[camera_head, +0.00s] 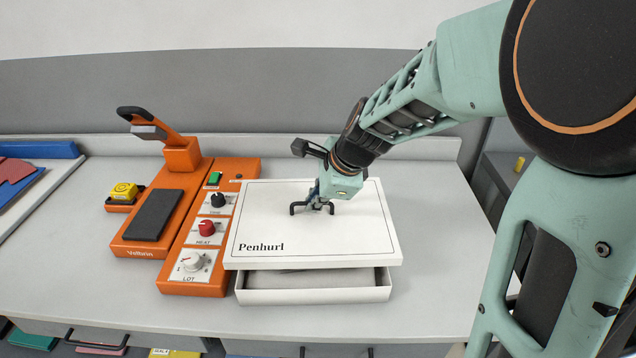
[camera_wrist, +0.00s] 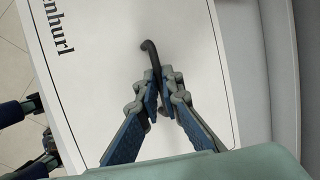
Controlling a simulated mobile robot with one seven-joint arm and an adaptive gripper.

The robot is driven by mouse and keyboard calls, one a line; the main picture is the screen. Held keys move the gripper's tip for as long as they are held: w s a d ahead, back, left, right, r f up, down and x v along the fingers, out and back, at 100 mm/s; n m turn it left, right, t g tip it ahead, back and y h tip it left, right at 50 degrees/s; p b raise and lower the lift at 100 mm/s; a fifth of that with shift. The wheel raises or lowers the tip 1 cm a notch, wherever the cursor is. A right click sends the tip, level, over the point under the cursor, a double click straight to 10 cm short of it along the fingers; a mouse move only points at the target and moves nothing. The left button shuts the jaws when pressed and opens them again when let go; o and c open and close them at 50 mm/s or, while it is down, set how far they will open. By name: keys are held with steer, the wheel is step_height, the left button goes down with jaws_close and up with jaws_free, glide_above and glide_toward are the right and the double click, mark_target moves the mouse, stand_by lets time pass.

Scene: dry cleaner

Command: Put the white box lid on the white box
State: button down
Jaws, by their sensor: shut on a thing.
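The white box lid (camera_head: 345,236), a flat white panel with a thin black border and the word "Penhurl", is near the middle of the head view. My gripper (camera_head: 318,201) is shut on its dark handle (camera_head: 296,208). The lid hangs roughly level above the white box (camera_head: 314,296), with a gap showing part of the box's interior at the front. The lid hides the rest of the box. In the wrist view, my gripper's fingers (camera_wrist: 160,95) pinch the handle (camera_wrist: 149,48) above the lid (camera_wrist: 95,70).
An orange press (camera_head: 160,215) and its control panel (camera_head: 206,265) with knobs stand close to the left of the box, near the lid's left edge. The white counter (camera_head: 440,235) is clear to the right. A blue item (camera_head: 38,150) lies far left.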

mark_target(318, 221)
steer(key=shift+s, duration=0.35)
steer(key=shift+s+f, duration=0.1)
steer(key=shift+f, duration=0.2)
step_height(318, 221, down, 5)
steer(key=b, duration=0.5)
steer(key=shift+f, duration=0.2)
steer(key=shift+f+b, duration=0.3)
steer(key=shift+b, duration=0.05)
steer(key=shift+f+b, duration=0.65)
steer(key=shift+f, duration=0.5)
stand_by(1.6)
steer(key=c, duration=2)
jaws_free()
steer(key=shift+c, duration=0.2)
